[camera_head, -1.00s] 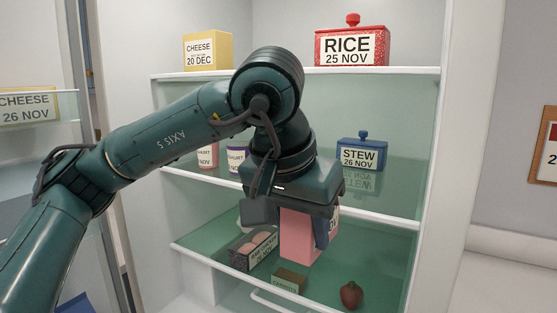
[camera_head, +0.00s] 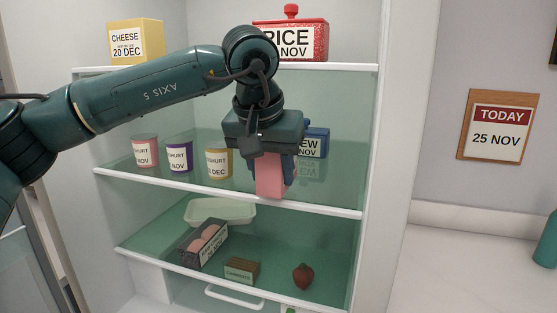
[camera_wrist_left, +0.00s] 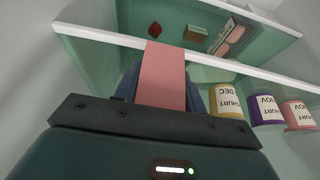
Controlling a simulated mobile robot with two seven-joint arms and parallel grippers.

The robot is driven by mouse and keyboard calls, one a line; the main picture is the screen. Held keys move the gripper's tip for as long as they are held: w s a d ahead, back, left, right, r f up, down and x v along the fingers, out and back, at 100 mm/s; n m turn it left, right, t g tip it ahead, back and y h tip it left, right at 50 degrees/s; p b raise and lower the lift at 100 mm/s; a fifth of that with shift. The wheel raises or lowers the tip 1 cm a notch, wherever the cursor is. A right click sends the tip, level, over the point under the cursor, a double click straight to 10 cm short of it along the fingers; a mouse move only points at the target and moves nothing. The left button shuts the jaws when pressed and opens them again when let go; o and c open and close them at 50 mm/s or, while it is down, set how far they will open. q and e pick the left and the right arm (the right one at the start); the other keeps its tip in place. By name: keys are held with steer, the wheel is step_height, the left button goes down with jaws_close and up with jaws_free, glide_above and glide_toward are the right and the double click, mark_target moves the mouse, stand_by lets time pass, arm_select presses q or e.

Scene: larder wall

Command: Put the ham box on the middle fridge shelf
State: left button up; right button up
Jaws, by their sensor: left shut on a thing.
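The pink ham box (camera_head: 269,180) is held upright in my left gripper (camera_head: 270,160), which points down at the front of the middle fridge shelf (camera_head: 210,187). The box's lower end shows near the height of that shelf's front edge. I cannot tell whether it touches the shelf. In the left wrist view the ham box (camera_wrist_left: 162,75) sits between the fingers, its far end overlapping the white shelf edge (camera_wrist_left: 100,36). The gripper hides part of the box and part of the blue stew box. My right gripper is not in view.
On the middle shelf stand several yoghurt pots (camera_head: 179,158) at left and the stew box (camera_head: 314,142) close behind the gripper at right. Above are a cheese box (camera_head: 135,42) and the rice box (camera_head: 312,40). Below lie a meat tray (camera_head: 204,243), a small brown box (camera_head: 242,270) and a strawberry (camera_head: 303,276).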

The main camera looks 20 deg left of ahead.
arm_select(q)
steer(key=w+p, duration=0.1)
steer(key=w, duration=0.3)
steer(key=shift+w+p, duration=0.3)
steer(key=shift+p, duration=0.05)
steer(key=shift+d+f, duration=0.1)
steer(key=shift+f, duration=0.45)
steer(key=shift+s+f, duration=0.15)
steer(key=shift+f, duration=0.05)
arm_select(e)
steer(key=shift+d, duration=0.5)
arm_select(q)
steer(key=shift+f, duration=0.2)
steer(key=o, duration=1.1)
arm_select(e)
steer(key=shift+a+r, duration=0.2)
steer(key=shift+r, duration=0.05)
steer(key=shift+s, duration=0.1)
